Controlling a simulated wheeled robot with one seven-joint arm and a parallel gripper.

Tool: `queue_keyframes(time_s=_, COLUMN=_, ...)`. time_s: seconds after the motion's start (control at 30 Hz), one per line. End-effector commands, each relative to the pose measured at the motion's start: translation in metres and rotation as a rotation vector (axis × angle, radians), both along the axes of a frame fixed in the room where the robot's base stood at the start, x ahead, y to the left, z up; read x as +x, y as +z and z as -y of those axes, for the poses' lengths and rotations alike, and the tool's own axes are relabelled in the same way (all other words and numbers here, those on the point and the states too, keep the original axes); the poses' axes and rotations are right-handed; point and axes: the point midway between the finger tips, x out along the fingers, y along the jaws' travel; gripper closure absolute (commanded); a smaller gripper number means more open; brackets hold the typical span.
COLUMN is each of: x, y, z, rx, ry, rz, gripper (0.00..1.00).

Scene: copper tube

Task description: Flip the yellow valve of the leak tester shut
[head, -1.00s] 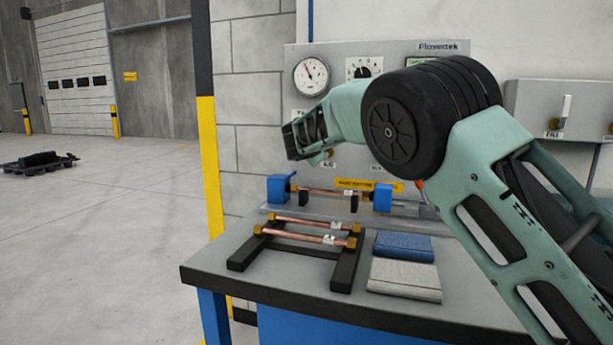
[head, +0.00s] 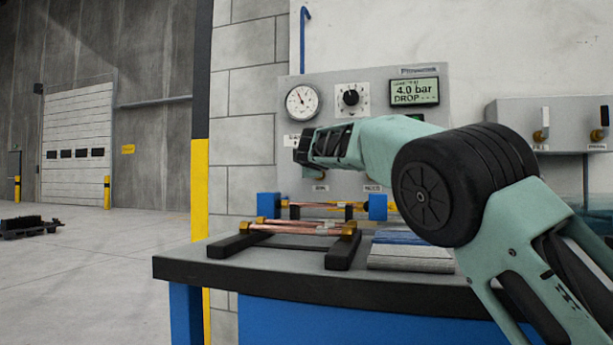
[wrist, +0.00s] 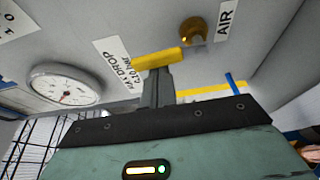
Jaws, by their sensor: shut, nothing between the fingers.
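The yellow valve handle (wrist: 156,58) shows in the wrist view as a short bar, lying at a slight tilt against the grey tester panel beside a brass fitting (wrist: 193,32). My gripper (wrist: 157,80) is shut and empty, with its fingertips right at the handle; I cannot tell whether they touch it. In the head view my gripper (head: 301,150) is in front of the lower left of the leak tester (head: 364,82), and the handle is hidden there. The tester's display (head: 414,92) reads 4.0 bar and DROP.
A round gauge (head: 302,101) and a black knob (head: 351,97) sit above my gripper. Below, the bench (head: 215,268) holds a black rack (head: 343,250) with copper tubes (head: 300,229), a blue clamp block (head: 377,207) and folded cloths (head: 410,259).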

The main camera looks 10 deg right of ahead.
Motion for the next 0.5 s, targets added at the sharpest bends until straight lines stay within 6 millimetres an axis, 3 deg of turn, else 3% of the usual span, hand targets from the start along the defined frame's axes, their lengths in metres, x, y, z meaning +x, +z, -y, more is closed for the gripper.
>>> queue_keyframes(time_s=0.5, x=-0.0017, y=0.0017, z=0.004, rx=0.067, ry=-0.002, rz=0.038, gripper=1.0)
